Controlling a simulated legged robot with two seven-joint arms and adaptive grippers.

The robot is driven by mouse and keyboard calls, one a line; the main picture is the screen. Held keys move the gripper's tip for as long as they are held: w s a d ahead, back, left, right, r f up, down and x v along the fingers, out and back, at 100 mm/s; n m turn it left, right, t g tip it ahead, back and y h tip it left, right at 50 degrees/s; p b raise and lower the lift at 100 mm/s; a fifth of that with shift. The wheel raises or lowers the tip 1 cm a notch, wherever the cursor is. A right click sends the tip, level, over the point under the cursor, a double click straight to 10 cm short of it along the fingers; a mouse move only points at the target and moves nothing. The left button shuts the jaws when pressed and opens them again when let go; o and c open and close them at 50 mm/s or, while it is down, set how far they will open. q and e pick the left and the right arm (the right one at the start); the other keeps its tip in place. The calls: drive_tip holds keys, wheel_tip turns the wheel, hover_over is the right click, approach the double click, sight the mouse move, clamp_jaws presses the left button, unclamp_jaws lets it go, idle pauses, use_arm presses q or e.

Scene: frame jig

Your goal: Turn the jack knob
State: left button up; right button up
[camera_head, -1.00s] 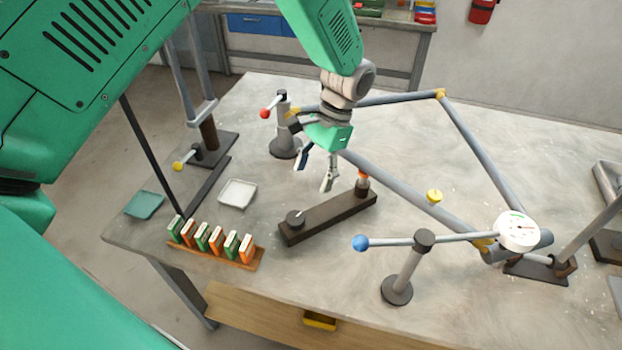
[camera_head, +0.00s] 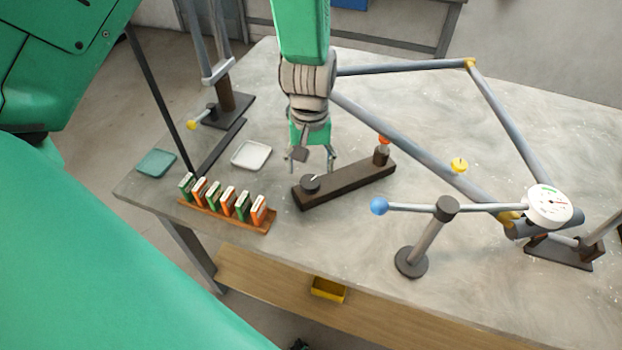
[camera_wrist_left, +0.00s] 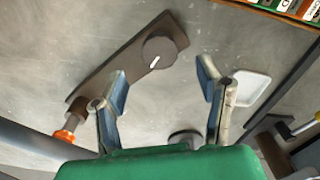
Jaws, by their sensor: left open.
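The jack knob (camera_head: 311,182) is a dark round disc at the near left end of a dark bar (camera_head: 345,187) on the table. In the left wrist view the knob (camera_wrist_left: 159,52) shows a short white mark on top, and the bar (camera_wrist_left: 118,68) runs down to the left. My left gripper (camera_head: 315,160) points down, open and empty, just behind and above the knob in the head view. In the left wrist view its spread fingers (camera_wrist_left: 162,78) stand either side of a gap, with the knob beyond the fingertips. No contact shows. My right gripper is out of view.
An orange-topped post (camera_head: 383,150) stands at the bar's far end. A rack of green and orange blocks (camera_head: 225,214) and a white tray (camera_head: 251,155) lie left. A grey tube frame (camera_head: 400,145) spans behind, and a blue-ended lever stand (camera_head: 425,240) is at right.

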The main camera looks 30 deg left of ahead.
sight(310, 181)
use_arm(q)
wheel_tip(310, 181, down, 6)
drive_tip(key=shift+r, duration=0.15)
drive_tip(key=c, duration=1.1)
